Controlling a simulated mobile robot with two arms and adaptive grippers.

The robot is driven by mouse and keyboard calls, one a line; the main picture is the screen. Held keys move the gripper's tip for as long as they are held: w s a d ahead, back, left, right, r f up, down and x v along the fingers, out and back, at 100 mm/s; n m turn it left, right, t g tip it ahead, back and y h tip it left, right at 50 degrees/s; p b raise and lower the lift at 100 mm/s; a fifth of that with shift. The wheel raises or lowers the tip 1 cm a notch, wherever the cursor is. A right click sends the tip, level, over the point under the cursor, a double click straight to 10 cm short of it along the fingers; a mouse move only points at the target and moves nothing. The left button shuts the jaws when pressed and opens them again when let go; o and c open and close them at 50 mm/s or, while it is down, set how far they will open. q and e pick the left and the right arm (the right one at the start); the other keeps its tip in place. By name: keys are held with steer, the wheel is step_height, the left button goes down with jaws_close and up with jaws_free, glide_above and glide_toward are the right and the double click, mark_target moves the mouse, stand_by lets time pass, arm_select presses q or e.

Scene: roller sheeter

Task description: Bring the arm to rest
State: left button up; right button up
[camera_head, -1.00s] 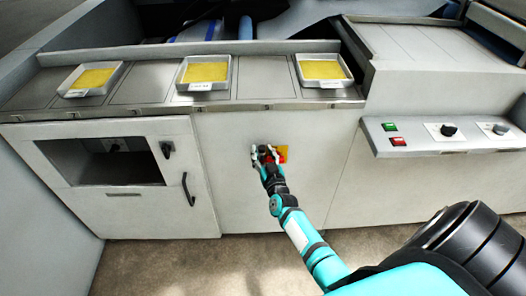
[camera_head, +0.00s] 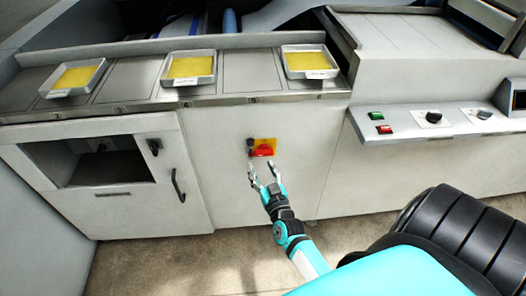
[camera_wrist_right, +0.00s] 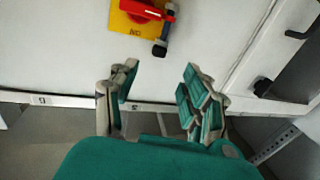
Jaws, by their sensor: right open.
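My right gripper (camera_head: 262,175) is open and empty, just below and apart from a red rotary switch (camera_head: 263,150) on a yellow plate. The switch is on the front panel of the machine (camera_head: 225,180). In the right wrist view, the open fingers of the gripper (camera_wrist_right: 160,92) are near the panel, and the red handle (camera_wrist_right: 147,9) on its yellow plate (camera_wrist_right: 130,20) is above them. A dark padlock-like piece (camera_wrist_right: 163,40) hangs at the switch. My left gripper is not in view.
Three trays of yellow material (camera_head: 73,77) (camera_head: 192,66) (camera_head: 309,61) sit on the machine's top ledge. A control shelf (camera_head: 450,124) with buttons and knobs juts out at the right. A cabinet door with a black handle (camera_head: 178,185) is at the left. The floor (camera_head: 190,265) below is clear.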

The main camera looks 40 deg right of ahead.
steer(key=shift+s+a, duration=0.15)
steer(key=shift+s, duration=0.35)
steer(key=s+a+f+n+g+y, duration=0.15)
steer(key=s+a+f, duration=0.25)
steer(key=f, duration=0.5)
steer(key=s+a+f+n+g+y, duration=0.1)
steer(key=s+a+f+g+y, duration=0.3)
steer(key=f, duration=0.6)
steer(key=s+a+f+n+g, duration=0.1)
steer(key=s+a+f+g, duration=0.15)
steer(key=s+f, duration=0.45)
steer(key=s+f+n+g, duration=0.1)
steer(key=s+f+g, duration=0.1)
steer(key=s+f, duration=0.3)
steer(key=s+f+g, duration=0.3)
steer(key=s+f, duration=0.2)
steer(key=s, duration=0.7)
steer(key=s+f+n+g, duration=0.1)
steer(key=s+f+g, duration=0.2)
steer(key=s+f, duration=0.3)
steer(key=s, duration=0.3)
steer(key=shift+s+n, duration=0.15)
steer(key=shift+n, duration=0.2)
steer(key=shift+a, duration=0.1)
